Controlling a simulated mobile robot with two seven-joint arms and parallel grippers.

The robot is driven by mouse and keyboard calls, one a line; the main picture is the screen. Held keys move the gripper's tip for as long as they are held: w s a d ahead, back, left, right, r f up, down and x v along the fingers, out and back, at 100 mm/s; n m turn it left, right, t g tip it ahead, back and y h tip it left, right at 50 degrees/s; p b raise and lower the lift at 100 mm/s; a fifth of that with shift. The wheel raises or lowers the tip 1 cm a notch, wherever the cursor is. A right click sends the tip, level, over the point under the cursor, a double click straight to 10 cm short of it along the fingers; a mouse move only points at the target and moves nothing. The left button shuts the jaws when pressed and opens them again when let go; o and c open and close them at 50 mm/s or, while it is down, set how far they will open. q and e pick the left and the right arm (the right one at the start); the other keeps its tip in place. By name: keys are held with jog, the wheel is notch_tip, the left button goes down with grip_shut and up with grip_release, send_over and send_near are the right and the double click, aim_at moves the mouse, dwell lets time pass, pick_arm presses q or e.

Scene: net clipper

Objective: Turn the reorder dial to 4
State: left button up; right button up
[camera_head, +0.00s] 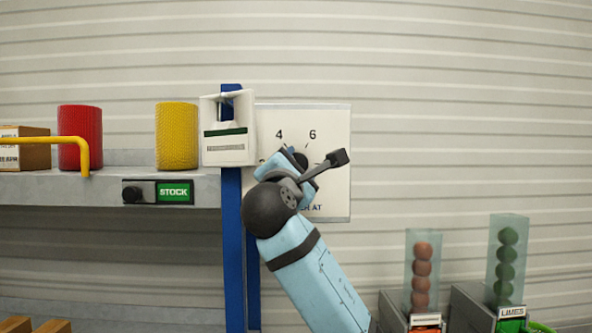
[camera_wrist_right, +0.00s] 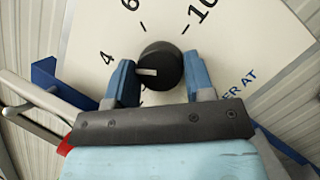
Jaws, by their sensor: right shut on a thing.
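The reorder dial is a round black knob (camera_wrist_right: 160,66) on a white panel (camera_wrist_right: 85,25) printed with numbers. My right gripper (camera_wrist_right: 160,80) is shut on the knob, one blue finger on each side. The knob's white pointer (camera_wrist_right: 147,72) points left in the right wrist view, slightly below the printed 4 (camera_wrist_right: 107,58). The 6 and 10 show above the knob; the lower part of the scale is hidden by the gripper. In the head view my right gripper (camera_head: 293,162) covers much of the panel (camera_head: 335,125), and only a little of the knob shows. My left gripper is not in view.
A white box-like device (camera_head: 228,148) on a blue post (camera_head: 232,260) stands just left of the panel. A shelf (camera_head: 60,190) with red and yellow rolls is farther left. Clear tubes of balls (camera_head: 423,270) stand at lower right. The wall right of the panel is clear.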

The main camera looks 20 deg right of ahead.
dwell(0.5)
jog(key=o, duration=0.9)
jog(key=b+v, duration=0.4)
jog(key=v, duration=1)
jog(key=shift+w+r, duration=0.1)
